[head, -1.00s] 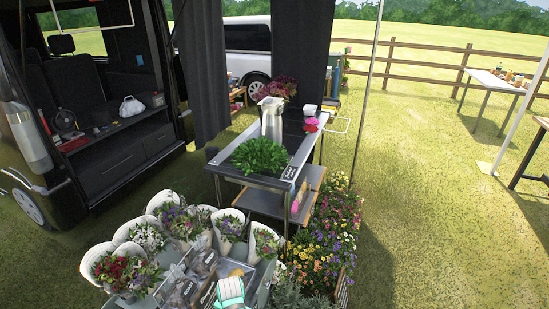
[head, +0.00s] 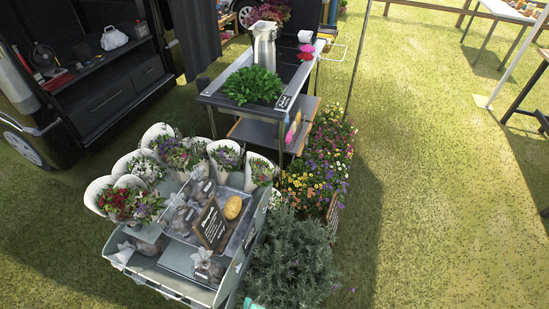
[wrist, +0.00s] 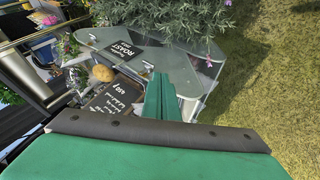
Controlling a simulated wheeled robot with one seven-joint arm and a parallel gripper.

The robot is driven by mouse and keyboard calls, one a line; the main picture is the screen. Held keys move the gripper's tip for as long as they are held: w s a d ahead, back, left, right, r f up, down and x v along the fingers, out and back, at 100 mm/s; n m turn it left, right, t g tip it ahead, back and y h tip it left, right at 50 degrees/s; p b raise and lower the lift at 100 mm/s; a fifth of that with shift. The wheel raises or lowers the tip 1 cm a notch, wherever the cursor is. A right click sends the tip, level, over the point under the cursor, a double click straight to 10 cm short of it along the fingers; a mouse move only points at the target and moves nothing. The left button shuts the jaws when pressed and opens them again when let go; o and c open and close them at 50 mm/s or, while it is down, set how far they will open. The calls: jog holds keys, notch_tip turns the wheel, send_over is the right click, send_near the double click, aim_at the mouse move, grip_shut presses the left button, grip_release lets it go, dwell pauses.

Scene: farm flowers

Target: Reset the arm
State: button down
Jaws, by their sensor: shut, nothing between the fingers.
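My gripper (wrist: 158,97) shows in the wrist view as green fingers pressed together, shut and empty. It is above the grass side of the grey flower cart (wrist: 180,62). In the head view, only a small green piece of my arm shows at the bottom edge, and the gripper's fingers cannot be made out there.
The grey cart (head: 118,250) holds wrapped bouquets, small bags, a chalkboard sign (head: 212,226) and a yellow-brown item (head: 233,207). A grey-green bush (head: 290,260) stands beside it. A table (head: 291,103) with a metal pitcher (head: 264,47) is behind.

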jog(key=s+d+r+m+t, duration=0.2)
jog(key=s+d+r+m, duration=0.1)
jog(key=r, duration=0.6)
jog(key=s+d+r+m+t+h, duration=0.1)
jog(key=s+d+r+m+t, duration=0.1)
jog(key=s+r+m, duration=0.4)
jog(key=s+d+r+m+t+h, duration=0.1)
jog(key=s+d+r+m+t, duration=0.2)
jog(key=s+r, duration=0.5)
notch_tip(320, 180, up, 6)
jog(key=shift+s+d+f+m, duration=0.1)
jog(key=shift+s+d+m, duration=0.1)
jog(key=shift+d+m, duration=0.65)
jog(key=shift+a+m, duration=0.25)
